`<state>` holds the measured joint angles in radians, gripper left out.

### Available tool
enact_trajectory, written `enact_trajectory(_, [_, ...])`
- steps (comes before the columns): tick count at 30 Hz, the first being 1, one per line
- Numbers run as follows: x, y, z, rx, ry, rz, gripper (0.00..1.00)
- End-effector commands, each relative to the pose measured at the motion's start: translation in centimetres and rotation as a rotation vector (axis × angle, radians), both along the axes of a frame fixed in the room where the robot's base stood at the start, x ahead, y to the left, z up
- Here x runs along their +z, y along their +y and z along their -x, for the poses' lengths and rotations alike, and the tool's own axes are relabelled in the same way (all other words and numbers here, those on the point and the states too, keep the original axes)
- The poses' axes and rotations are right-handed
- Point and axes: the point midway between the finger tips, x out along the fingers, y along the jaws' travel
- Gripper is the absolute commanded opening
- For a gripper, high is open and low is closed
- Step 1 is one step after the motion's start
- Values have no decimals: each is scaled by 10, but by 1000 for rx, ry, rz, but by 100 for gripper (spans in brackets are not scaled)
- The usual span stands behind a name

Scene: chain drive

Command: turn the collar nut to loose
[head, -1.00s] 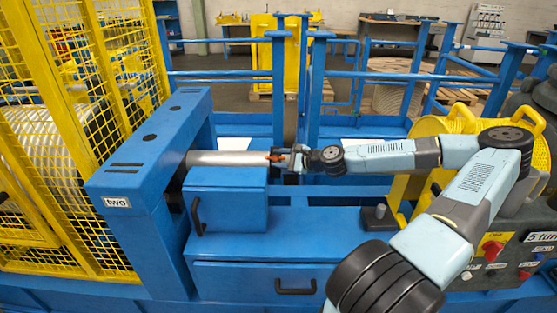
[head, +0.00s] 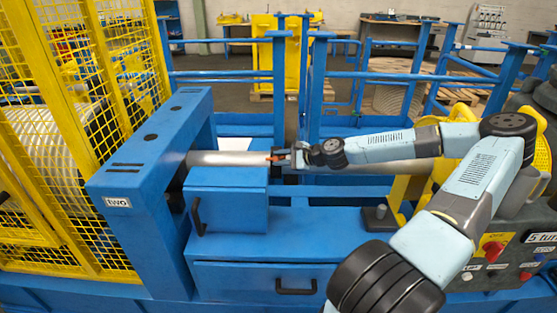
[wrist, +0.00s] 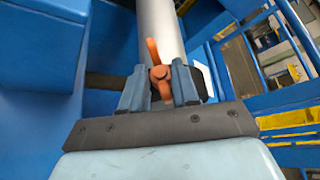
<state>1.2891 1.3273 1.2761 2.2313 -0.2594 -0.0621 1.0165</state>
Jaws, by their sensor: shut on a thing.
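The collar nut appears to be the small orange piece with thin arms (wrist: 160,74), seen in the wrist view at the near end of the pale grey shaft (wrist: 160,25). One orange arm sticks out upward and another downward between the fingers. In the head view my gripper (head: 288,158) is small, and its fingers partly hide the nut.
A blue frame labelled "two" (head: 150,150) and yellow mesh guards (head: 50,180) stand left. A blue box with a black handle (head: 228,210) sits just below the shaft. A control panel (head: 500,262) is at right. Blue rails (head: 380,75) run behind.

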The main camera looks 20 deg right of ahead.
Motion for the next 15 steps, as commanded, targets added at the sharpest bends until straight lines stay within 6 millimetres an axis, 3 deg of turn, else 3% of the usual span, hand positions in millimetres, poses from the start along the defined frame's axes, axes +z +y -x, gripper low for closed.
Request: enact_trajectory(15, [8,-2,-9,291,86,289,0])
